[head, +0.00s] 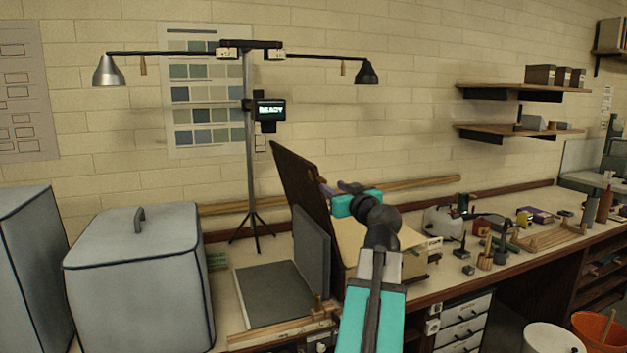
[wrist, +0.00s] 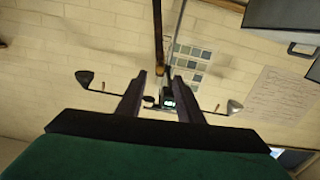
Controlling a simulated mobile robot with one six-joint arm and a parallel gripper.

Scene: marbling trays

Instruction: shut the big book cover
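The big book's dark brown cover (head: 300,188) stands raised in the head view, tilted to the left past upright. A cream block that looks like its pages (head: 352,236) lies to the right of it, partly hidden by my arm. My gripper (head: 331,189) is at the upper right side of the cover; I cannot tell whether it touches. In the wrist view, my gripper (wrist: 160,74) shows two fingers apart, with nothing clearly held. A narrow brown strip (wrist: 158,38), apparently the cover edge-on, shows just beyond the fingertips.
Left of the cover stands an upright grey panel (head: 313,248) beside a flat dark grey slab (head: 272,292). A lamp stand (head: 251,160) rises behind. A large grey box (head: 137,265) fills the left. Small tools and blocks (head: 486,255) crowd the bench to the right.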

